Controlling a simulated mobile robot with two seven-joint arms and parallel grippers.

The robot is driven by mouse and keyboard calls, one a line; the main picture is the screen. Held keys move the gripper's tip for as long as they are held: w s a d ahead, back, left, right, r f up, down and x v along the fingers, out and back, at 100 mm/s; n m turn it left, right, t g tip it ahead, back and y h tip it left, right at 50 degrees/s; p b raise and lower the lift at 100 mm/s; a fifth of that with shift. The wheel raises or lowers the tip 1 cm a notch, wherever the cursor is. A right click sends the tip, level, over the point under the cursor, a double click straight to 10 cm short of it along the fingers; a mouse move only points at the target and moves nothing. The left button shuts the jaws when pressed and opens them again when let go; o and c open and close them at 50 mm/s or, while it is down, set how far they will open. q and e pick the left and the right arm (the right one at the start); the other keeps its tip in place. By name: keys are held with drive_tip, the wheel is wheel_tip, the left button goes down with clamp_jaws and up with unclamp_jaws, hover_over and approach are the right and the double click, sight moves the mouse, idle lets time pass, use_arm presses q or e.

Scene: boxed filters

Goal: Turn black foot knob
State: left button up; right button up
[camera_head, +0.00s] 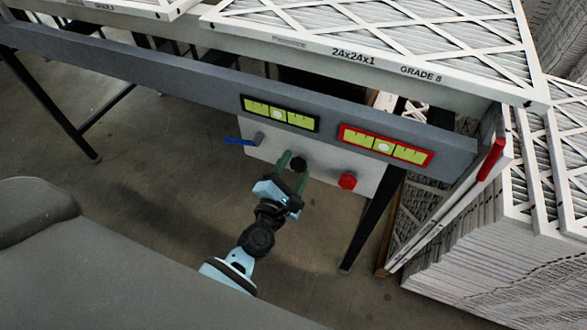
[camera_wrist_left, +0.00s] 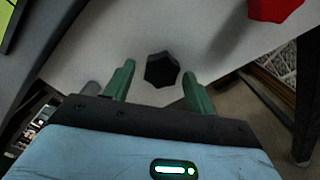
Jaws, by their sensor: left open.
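The black foot knob (camera_head: 298,164) sits on a light grey panel (camera_head: 330,170) under the table edge. In the left wrist view the black knob (camera_wrist_left: 162,70) is a faceted knob on the panel, ahead of my fingers. My left gripper (camera_head: 292,161) is open, with its green fingers around or just short of the knob in the head view. In the left wrist view the gripper (camera_wrist_left: 158,82) has one finger on each side of the knob, with gaps between. No contact shows. My right gripper is not in view.
A red knob (camera_head: 347,181) is right of the black one, and a blue lever (camera_head: 238,141) is left. Two level gauges, black-framed (camera_head: 279,113) and red-framed (camera_head: 385,146), sit above. Boxed filters (camera_head: 470,240) are stacked at right. A dark table leg (camera_head: 372,220) stands nearby.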

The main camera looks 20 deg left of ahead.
use_arm(q)
drive_tip(key=s, duration=0.7)
drive_tip(key=shift+s+b, duration=0.3)
drive_tip(key=shift+s, duration=0.1)
drive_tip(key=shift+a, duration=0.1)
